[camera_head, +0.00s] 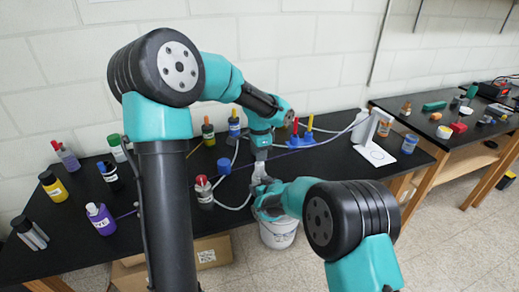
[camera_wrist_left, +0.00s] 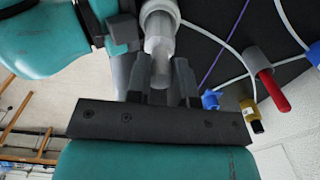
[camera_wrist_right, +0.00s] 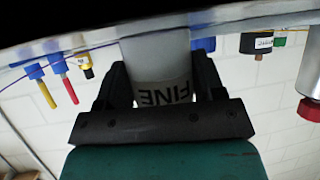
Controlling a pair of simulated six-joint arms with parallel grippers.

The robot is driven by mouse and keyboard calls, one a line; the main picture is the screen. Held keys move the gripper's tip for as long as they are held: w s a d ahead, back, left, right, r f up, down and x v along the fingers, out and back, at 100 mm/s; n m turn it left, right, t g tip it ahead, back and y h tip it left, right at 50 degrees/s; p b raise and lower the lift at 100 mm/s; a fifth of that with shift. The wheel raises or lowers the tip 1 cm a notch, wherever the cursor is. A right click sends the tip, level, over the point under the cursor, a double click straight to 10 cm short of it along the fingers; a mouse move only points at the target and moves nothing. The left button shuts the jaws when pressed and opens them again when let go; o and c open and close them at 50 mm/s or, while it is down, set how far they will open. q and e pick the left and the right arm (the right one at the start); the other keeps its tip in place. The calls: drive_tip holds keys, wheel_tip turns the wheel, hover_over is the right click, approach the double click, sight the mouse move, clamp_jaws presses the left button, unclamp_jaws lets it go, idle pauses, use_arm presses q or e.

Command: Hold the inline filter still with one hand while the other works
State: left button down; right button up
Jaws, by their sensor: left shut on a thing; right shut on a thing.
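The inline filter is a pale cylinder (camera_wrist_right: 157,65) lettered "FINE" in the right wrist view. My right gripper (camera_wrist_right: 155,88) is shut around it, one finger on each side. In the left wrist view a pale, partly clear cylinder with a grey collar (camera_wrist_left: 160,48) stands between the fingers of my left gripper (camera_wrist_left: 160,80), which is shut on it; it looks like the same filter. In the head view my left gripper (camera_head: 260,168) comes down from above and my right gripper (camera_head: 268,190) sits just below it.
A red-capped bottle (camera_head: 203,191) and white tubing (camera_head: 235,205) lie close left. A white stand (camera_head: 374,140) is at the table's right. Several bottles fill the left side; my left arm hides part of the black table.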

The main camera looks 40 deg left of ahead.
use_arm(q)
drive_tip(key=shift+f, duration=1.3)
drive_tip(key=c, duration=0.9)
unclamp_jaws()
wheel_tip(320, 180, up, 12)
drive_tip(key=shift+r, duration=0.1)
